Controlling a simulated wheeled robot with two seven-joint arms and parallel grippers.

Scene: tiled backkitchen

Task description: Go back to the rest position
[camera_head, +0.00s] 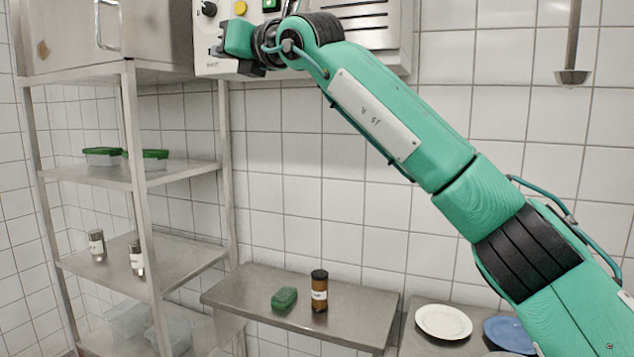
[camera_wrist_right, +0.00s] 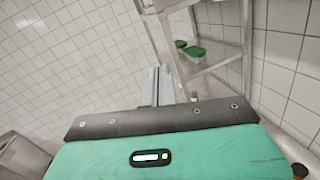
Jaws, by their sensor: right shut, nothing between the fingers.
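My right arm reaches from the lower right up to the upper left in the head view. Its gripper (camera_head: 238,62) is in front of the lower part of the white control panel (camera_head: 205,66), high on the wall. I cannot tell whether it touches the panel. In the right wrist view the two grey fingers (camera_wrist_right: 158,88) are together with nothing between them. My left gripper is not in view.
A steel rack (camera_head: 133,170) with green-lidded boxes (camera_head: 102,157) and jars stands left. A wall shelf (camera_head: 345,309) holds a green sponge (camera_head: 284,299) and a brown bottle (camera_head: 319,291). A white plate (camera_head: 443,322) and a blue plate (camera_head: 510,334) lie lower right.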

